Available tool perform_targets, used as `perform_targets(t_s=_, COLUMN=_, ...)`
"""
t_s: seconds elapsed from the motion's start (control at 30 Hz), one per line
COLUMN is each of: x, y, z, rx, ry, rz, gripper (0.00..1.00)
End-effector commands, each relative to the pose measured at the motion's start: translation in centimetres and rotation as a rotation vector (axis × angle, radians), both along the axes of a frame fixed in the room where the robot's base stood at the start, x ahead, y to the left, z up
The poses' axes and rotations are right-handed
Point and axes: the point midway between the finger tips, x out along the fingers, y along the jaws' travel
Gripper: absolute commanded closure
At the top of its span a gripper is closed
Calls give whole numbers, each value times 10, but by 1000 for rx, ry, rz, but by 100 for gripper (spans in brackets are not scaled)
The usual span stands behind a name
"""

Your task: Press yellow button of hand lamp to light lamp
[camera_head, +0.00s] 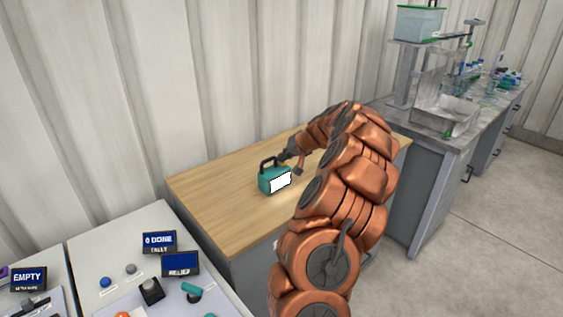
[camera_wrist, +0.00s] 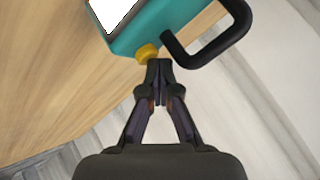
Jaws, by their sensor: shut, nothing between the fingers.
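The hand lamp (camera_head: 268,182) is a teal box with a black handle and a bright white front panel. It stands upright on the wooden bench top. In the wrist view the lamp body (camera_wrist: 160,25) fills the top, with its black handle (camera_wrist: 218,42) at the right. The yellow button (camera_wrist: 147,52) sticks out of the lamp's side. My gripper (camera_wrist: 158,64) is shut and empty, its tips right beside the button. I cannot tell for certain whether they touch it. In the head view my gripper (camera_head: 285,157) is behind the lamp, and the button is hidden.
The wooden bench (camera_head: 225,208) is otherwise bare around the lamp. A corrugated wall (camera_head: 200,80) stands close behind it. A control panel (camera_head: 125,275) with buttons and small displays is at lower left. A grey lab bench (camera_head: 465,135) with a tray and bottles is at right.

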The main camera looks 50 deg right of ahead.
Motion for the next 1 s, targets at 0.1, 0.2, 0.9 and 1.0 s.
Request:
perform_targets(t_s=0.1, x=0, y=0, z=4, rx=-1, ry=-1, rz=-1, gripper=100)
perform_targets(t_s=0.2, x=0, y=0, z=6, rx=-1, ry=-1, rz=-1, gripper=100)
perform_targets(t_s=0.9, x=0, y=1, z=36, rx=0, ry=-1, rz=1, gripper=100)
perform_targets(t_s=1.0, x=0, y=0, z=45, rx=0, ry=-1, rz=0, gripper=100)
